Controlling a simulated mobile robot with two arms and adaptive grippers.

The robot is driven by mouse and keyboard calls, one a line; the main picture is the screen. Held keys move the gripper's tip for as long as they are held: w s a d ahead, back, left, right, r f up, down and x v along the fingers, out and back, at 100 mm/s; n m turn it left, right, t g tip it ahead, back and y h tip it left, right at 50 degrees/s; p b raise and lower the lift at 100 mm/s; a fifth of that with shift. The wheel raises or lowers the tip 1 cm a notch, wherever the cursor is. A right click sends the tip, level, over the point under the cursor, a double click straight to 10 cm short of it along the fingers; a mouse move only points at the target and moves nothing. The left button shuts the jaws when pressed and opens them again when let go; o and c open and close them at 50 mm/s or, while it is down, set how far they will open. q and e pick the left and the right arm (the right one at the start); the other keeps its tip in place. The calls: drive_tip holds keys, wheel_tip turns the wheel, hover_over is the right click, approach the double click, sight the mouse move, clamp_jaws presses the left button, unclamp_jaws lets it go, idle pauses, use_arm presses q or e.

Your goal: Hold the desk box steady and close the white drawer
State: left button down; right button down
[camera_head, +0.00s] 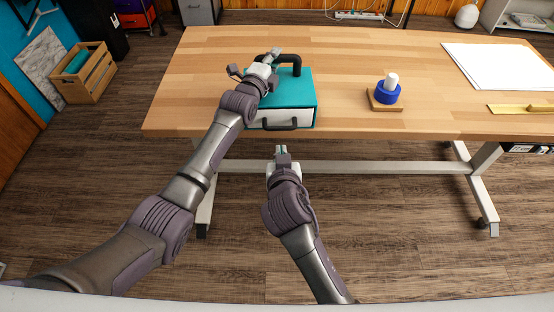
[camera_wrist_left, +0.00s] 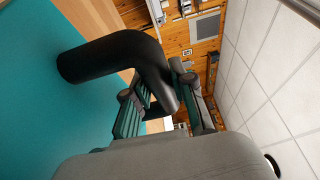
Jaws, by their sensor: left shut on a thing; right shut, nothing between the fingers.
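The teal desk box (camera_head: 302,88) sits near the front edge of the wooden table, with a black handle (camera_head: 291,60) on top. The white drawer (camera_head: 285,117) is in its front face and has a dark handle of its own; how far it stands out is hard to tell. My left gripper (camera_head: 272,57) is shut on the black top handle, which also shows between its fingers in the left wrist view (camera_wrist_left: 125,55). My right gripper (camera_head: 281,150) is shut and empty, in front of the table edge, just below the drawer and apart from it.
A blue roll (camera_head: 388,93) with a white core stands on a small wooden base right of the box. White sheets (camera_head: 497,66) and a yellow strip (camera_head: 522,108) lie at the right. The table (camera_head: 345,56) is clear between box and roll.

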use_arm(q)
drive_tip(key=shift+a+f, duration=0.1)
drive_tip(key=shift+f, duration=0.5)
use_arm(e)
drive_tip(key=shift+s, duration=0.45)
use_arm(q)
drive_tip(key=c, duration=1.4)
unclamp_jaws()
drive_tip(key=o, duration=0.5)
drive_tip(key=shift+w+f, duration=0.1)
use_arm(e)
drive_tip(key=shift+w+f, duration=0.15)
use_arm(q)
drive_tip(key=shift+r, duration=0.3)
drive_tip(key=v, duration=1.2)
